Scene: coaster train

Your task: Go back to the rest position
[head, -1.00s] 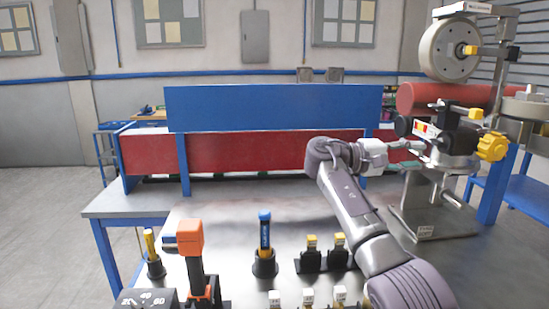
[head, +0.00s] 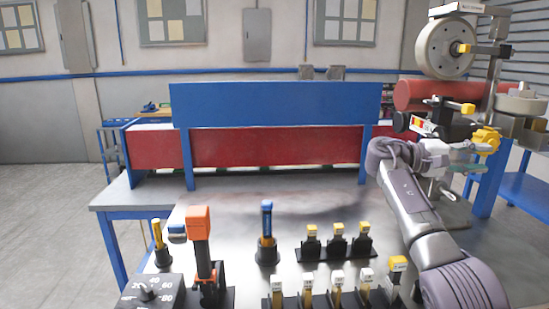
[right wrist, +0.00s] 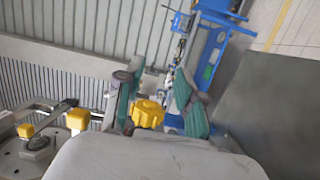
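My right arm comes in from the lower right of the head view and bends at a purple-grey elbow. My right gripper (head: 478,158) is at its far end, in front of the machine with the wheel (head: 446,50) and beside its yellow knob (head: 487,140). In the right wrist view the two teal-edged fingers of the gripper (right wrist: 155,108) stand apart, with nothing held between them. The yellow knob (right wrist: 147,114) shows in the gap, and I cannot tell how far behind the fingers it is. My left gripper is not in view.
The table holds an orange-topped tool (head: 200,225), a blue-handled tool (head: 266,222), a yellow-handled tool (head: 158,236), a dial box (head: 150,292) and several yellow- and white-topped pieces (head: 338,230). A blue and red barrier (head: 275,107) stands behind. The table's middle is clear.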

